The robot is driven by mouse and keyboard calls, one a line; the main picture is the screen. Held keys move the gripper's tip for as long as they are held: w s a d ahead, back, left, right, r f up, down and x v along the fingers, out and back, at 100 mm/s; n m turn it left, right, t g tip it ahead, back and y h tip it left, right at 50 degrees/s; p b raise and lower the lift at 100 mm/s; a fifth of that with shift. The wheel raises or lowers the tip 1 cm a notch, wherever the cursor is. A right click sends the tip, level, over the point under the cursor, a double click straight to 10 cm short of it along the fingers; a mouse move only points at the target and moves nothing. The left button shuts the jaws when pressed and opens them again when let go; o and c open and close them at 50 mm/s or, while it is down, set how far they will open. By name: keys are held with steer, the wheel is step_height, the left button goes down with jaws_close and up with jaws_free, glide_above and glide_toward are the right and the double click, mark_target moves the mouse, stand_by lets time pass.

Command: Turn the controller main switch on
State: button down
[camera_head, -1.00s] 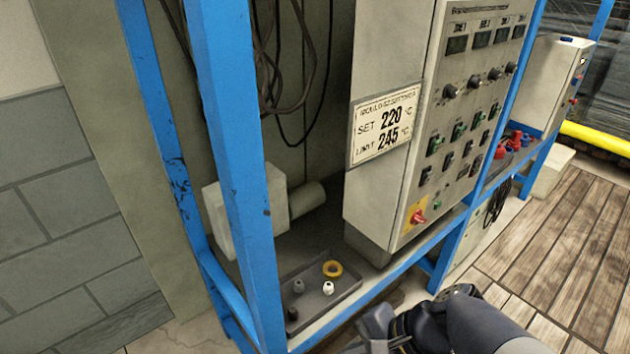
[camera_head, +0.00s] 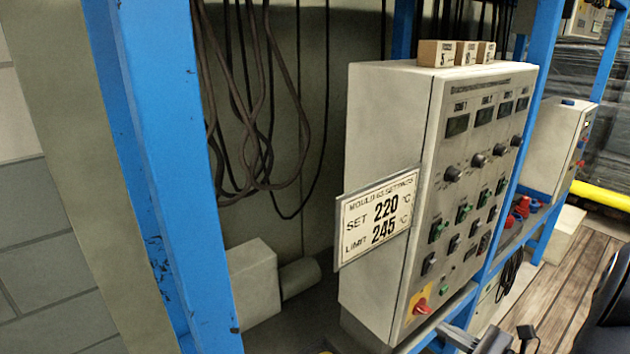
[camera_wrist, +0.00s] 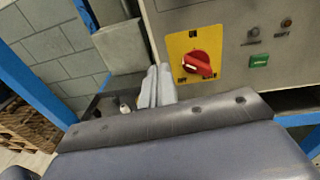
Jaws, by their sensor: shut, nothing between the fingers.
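The controller (camera_head: 393,120) is a beige cabinet behind blue posts in the head view. Its main switch (camera_head: 421,307) is a red knob on a yellow plate at the bottom left of the front panel. In the wrist view the red knob (camera_wrist: 203,63) shows large, with a pale mark at its lower left; the labels below are too blurred to read surely. My gripper (camera_wrist: 158,84) is shut and empty, its fingertips left of and below the yellow plate, apart from the knob in the picture. In the head view my gripper (camera_head: 458,338) shows at the bottom edge, right of the switch.
A blue post (camera_head: 180,170) stands at the left front. A settings sign (camera_head: 376,218) sticks out left of the panel. Small boxes (camera_head: 436,53) stand on top. A green button (camera_wrist: 259,61) lies right of the switch. Hanging cables (camera_head: 262,110) are at the back.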

mark_target(423, 309)
steer(key=shift+m+t+h, duration=0.4)
steer(key=shift+m+t, duration=0.3)
steer(key=shift+m, duration=0.1)
steer(key=shift+w+a+f, duration=0.1)
steer(key=shift+w+a, duration=0.1)
steer(key=shift+w, duration=0.9)
steer(key=shift+w+a+f, duration=0.1)
steer(key=shift+w+a, duration=0.1)
steer(key=shift+w, duration=0.85)
steer(key=shift+w+a+f, duration=0.1)
steer(key=shift+w+a, duration=0.1)
steer(key=shift+w, duration=0.9)
steer(key=shift+w+d+f+b, duration=0.1)
steer(key=shift+d+f+b, duration=0.1)
steer(key=shift+f+b, duration=0.35)
steer(key=shift+w+d+r, duration=0.15)
steer(key=shift+w+d, duration=0.15)
steer(key=shift+d, duration=0.05)
steer(key=shift+d, duration=0.1)
steer(key=shift+w+d, duration=0.35)
steer(key=shift+d, duration=0.05)
steer(key=shift+w+d, duration=0.1)
